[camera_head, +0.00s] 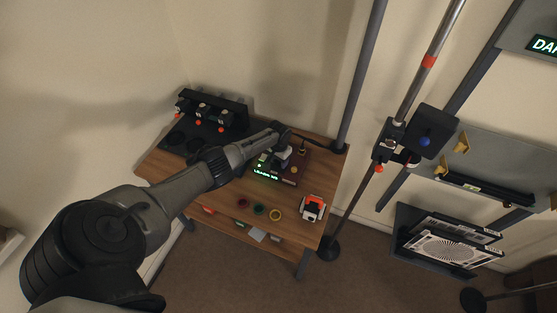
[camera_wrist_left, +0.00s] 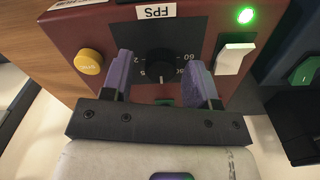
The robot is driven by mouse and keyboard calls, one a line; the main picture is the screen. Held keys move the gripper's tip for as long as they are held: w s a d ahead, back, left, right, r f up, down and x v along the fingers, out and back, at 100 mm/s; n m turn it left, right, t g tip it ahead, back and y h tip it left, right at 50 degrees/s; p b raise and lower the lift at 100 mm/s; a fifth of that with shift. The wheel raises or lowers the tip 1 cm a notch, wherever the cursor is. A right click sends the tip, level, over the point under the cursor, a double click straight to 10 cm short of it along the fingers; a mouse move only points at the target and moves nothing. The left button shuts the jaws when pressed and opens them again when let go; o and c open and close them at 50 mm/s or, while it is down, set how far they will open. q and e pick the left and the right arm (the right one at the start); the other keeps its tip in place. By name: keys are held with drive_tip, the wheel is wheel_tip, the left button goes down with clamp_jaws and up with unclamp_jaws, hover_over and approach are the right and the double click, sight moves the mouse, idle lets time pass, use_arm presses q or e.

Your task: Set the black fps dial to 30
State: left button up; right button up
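The black fps dial (camera_wrist_left: 160,64) is on the dark plate of a dark red box (camera_wrist_left: 75,28), below a white FPS label (camera_wrist_left: 156,11). Its face has a small white mark near the lower edge. Printed numbers surround it; 60 is readable at upper right, others are partly hidden. My left gripper (camera_wrist_left: 159,72) is open, with one purple-grey finger on each side of the dial. I cannot tell whether the fingers touch it. In the head view my left gripper (camera_head: 283,151) is over the box (camera_head: 300,163), and the dial is hidden. My right gripper is out of view.
On the box are a yellow button (camera_wrist_left: 89,62), a white switch (camera_wrist_left: 234,58) and a lit green lamp (camera_wrist_left: 245,15). The wooden table (camera_head: 215,191) also holds a black rack (camera_head: 214,107), coloured rings (camera_head: 260,209) and a red-white device (camera_head: 313,207). A pole stands behind.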

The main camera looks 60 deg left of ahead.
use_arm(q)
drive_tip(key=shift+r, duration=0.25)
wheel_tip(320, 180, up, 13)
drive_tip(key=p, duration=0.3)
drive_tip(key=shift+r, duration=0.15)
idle(0.6)
